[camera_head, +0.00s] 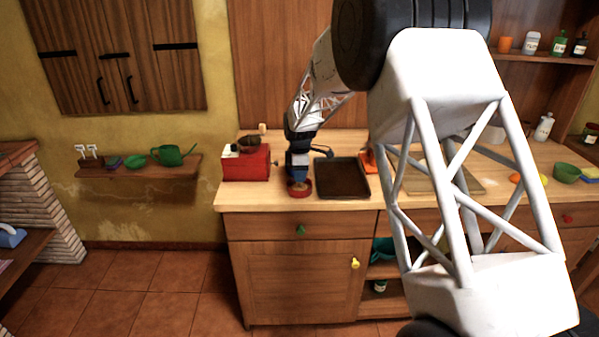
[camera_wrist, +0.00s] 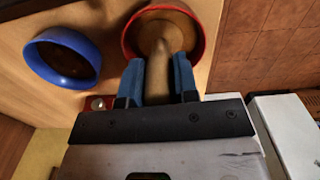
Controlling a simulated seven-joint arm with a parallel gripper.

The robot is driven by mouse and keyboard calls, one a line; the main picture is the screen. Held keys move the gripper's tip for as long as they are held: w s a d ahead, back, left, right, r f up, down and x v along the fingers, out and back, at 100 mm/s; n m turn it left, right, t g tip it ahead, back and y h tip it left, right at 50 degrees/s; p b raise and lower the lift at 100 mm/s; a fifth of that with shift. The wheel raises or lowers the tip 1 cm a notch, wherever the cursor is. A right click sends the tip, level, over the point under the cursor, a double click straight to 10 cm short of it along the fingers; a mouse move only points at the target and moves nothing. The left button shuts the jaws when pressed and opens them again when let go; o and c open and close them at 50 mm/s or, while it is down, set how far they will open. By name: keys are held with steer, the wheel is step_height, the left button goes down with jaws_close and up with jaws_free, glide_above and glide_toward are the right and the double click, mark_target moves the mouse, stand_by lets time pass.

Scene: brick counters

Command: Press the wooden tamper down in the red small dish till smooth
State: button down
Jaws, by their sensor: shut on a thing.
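The red small dish (camera_head: 300,193) stands on the wooden counter under my gripper, left of a dark tray. In the wrist view the dish (camera_wrist: 205,38) is at the top, with its red rim around a brown inside. The wooden tamper (camera_wrist: 158,78) is held by its handle between the blue fingers of my gripper (camera_wrist: 157,82). My gripper is shut on it. The tamper's far end is inside the dish's rim. I cannot tell how firmly it touches the contents, or how smooth they are.
A blue bowl (camera_wrist: 36,68) with a dark inside is beside the dish in the wrist view. The dark tray (camera_head: 341,180) lies close right of the dish, and a red box (camera_head: 246,168) stands to the left. My arm hides part of the right counter.

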steer(key=shift+r, duration=1)
steer(key=shift+f, duration=0.2)
steer(key=shift+f, duration=0.75)
steer(key=shift+r, duration=1)
steer(key=shift+r, duration=1.8)
